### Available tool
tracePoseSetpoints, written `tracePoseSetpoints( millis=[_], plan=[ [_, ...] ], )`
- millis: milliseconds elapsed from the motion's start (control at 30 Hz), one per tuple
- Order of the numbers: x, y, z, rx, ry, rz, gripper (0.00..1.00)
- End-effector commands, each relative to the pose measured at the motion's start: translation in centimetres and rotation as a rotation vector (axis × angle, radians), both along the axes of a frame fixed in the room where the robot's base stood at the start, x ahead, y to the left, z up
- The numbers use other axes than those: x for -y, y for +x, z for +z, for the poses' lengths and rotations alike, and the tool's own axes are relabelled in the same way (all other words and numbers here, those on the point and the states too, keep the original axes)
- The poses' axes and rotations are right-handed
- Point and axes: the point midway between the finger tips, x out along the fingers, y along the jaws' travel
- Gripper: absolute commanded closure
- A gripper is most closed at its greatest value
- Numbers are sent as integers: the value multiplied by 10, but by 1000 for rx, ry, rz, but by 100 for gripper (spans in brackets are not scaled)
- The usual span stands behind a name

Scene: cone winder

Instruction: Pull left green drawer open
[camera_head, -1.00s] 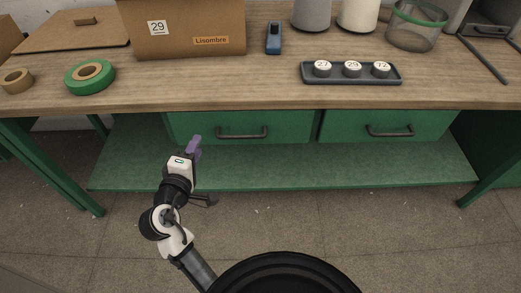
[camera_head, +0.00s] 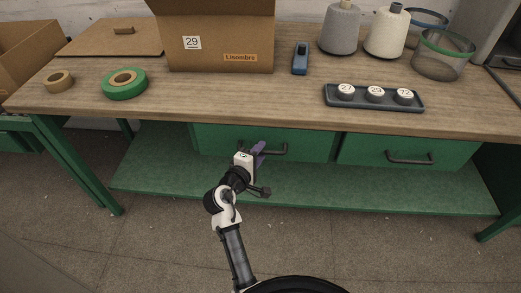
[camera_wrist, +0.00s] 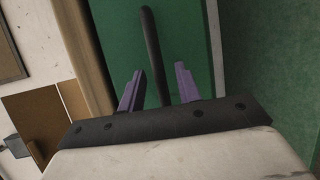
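The left green drawer (camera_head: 310,142) sits shut under the tabletop. Its dark bar handle (camera_head: 272,152) is partly hidden behind my gripper in the head view. My gripper (camera_head: 259,149) is at the left part of the handle. In the wrist view, my gripper (camera_wrist: 158,90) has its two purple fingers spread apart, with the handle (camera_wrist: 154,55) running between them. Neither finger clearly touches the bar. The drawer front (camera_wrist: 185,30) fills the area beyond the fingers.
The right green drawer (camera_head: 410,152) is shut beside it. A green lower shelf (camera_head: 330,187) runs below the drawers. On the wooden tabletop (camera_head: 200,95) stand a cardboard box (camera_head: 225,35), tape rolls, yarn cones and a dark tray (camera_head: 374,97).

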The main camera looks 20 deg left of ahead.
Motion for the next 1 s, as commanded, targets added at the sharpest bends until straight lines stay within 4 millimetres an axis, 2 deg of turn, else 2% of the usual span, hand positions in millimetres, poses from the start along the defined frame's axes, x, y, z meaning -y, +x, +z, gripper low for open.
tracePoseSetpoints(
  millis=[133,400,433,700,1000],
  plan=[
    [1,9,-2,-1,1,0,66],
    [1,11,-2,-1,1,1,66],
    [1,11,-2,-1,1,1,67],
    [1,10,-2,-1,1,1,100],
    [1,10,-2,-1,1,1,100]
  ],
)
